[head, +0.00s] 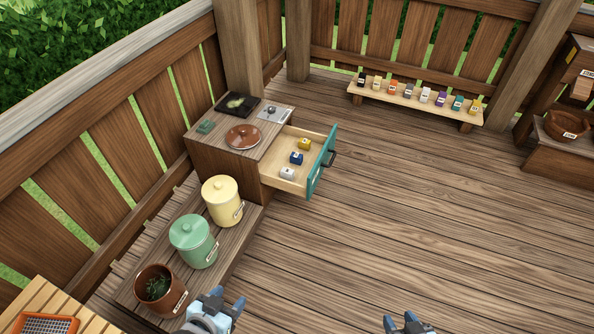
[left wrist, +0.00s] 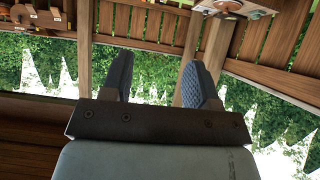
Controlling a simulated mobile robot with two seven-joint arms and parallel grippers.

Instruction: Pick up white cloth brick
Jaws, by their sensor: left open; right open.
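A white brick (head: 288,173) lies in the open drawer (head: 272,182) of the wooden cabinet, at the end of the drawer nearest me. A blue brick (head: 296,158) and a yellow brick (head: 304,144) lie behind it in the same drawer. My left gripper (head: 228,299) is open and empty at the bottom of the head view, well in front of the drawer. Its two spread fingers (left wrist: 158,80) show in the left wrist view with nothing between them. My right gripper (head: 408,320) is open and empty at the bottom edge, farther right.
A yellow lidded pot (head: 222,202), a green lidded pot (head: 193,242) and a brown pot (head: 160,290) stand on the low bench left of my left gripper. The teal drawer front (head: 321,165) juts over the deck. A low shelf (head: 418,104) holds several small bottles. The middle deck is clear.

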